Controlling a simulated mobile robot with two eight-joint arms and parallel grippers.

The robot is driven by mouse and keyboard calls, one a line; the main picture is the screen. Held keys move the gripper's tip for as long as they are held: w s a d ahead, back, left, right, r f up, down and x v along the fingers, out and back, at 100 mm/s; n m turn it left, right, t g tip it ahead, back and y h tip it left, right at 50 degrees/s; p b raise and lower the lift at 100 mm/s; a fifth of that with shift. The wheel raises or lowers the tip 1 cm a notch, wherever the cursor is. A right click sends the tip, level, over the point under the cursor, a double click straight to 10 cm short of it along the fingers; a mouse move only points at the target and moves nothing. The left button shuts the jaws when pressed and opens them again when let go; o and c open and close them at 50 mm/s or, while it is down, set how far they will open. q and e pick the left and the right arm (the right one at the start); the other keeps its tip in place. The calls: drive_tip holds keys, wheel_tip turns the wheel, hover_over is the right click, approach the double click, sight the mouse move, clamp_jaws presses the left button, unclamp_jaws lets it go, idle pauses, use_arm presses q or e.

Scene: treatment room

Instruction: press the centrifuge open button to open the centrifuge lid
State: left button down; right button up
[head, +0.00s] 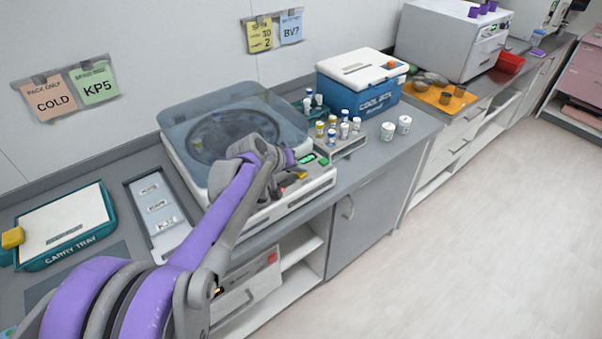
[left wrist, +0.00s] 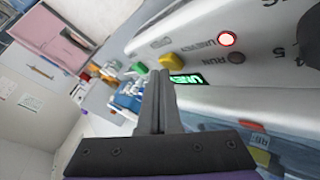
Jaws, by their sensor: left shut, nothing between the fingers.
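The centrifuge (head: 322,181) stands on the counter in the head view, its translucent blue-grey lid (head: 185,108) down over the bowl. Its front panel also shows in the left wrist view (left wrist: 200,18), with a lit green display (left wrist: 187,79), a yellow button (left wrist: 172,62), a red-lit lamp labelled UNEVEN (left wrist: 227,39) and an unlit RUN lamp (left wrist: 236,57). No open label is readable. My left gripper (left wrist: 158,74) is shut and empty, its fingertips close to the display and yellow button; contact cannot be told. In the head view my arm hides part of the panel.
A rack of capped vials (head: 340,145) and two white jars (head: 404,124) stand right of the centrifuge, before a blue cool box (head: 360,95). A carry tray (head: 112,218) and a grey labelled tray (head: 133,190) lie to the left. The floor at right is clear.

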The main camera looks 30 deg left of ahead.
sight(299, 176)
use_arm(q)
drive_tip(key=shift+f, duration=0.45)
use_arm(e)
drive_tip(key=shift+s+f, duration=0.1)
drive_tip(key=shift+f, duration=0.2)
use_arm(q)
drive_tip(key=shift+r, duration=0.15)
use_arm(e)
drive_tip(key=shift+r, duration=0.15)
use_arm(q)
drive_tip(key=shift+r+p, duration=0.4)
drive_tip(key=shift+r, duration=0.4)
use_arm(e)
drive_tip(key=shift+w+r, duration=0.3)
drive_tip(key=shift+r, duration=0.35)
use_arm(q)
drive_tip(key=shift+r+p, duration=0.3)
drive_tip(key=shift+r, duration=0.3)
drive_tip(key=shift+w+r+p, duration=0.1)
drive_tip(key=shift+r+p, duration=1)
drive_tip(key=shift+r, duration=0.9)
drive_tip(key=shift+f, duration=0.1)
use_arm(e)
drive_tip(key=r, duration=0.1)
drive_tip(key=w+r, duration=0.1)
drive_tip(key=r, duration=0.2)
drive_tip(key=shift+w, duration=0.35)
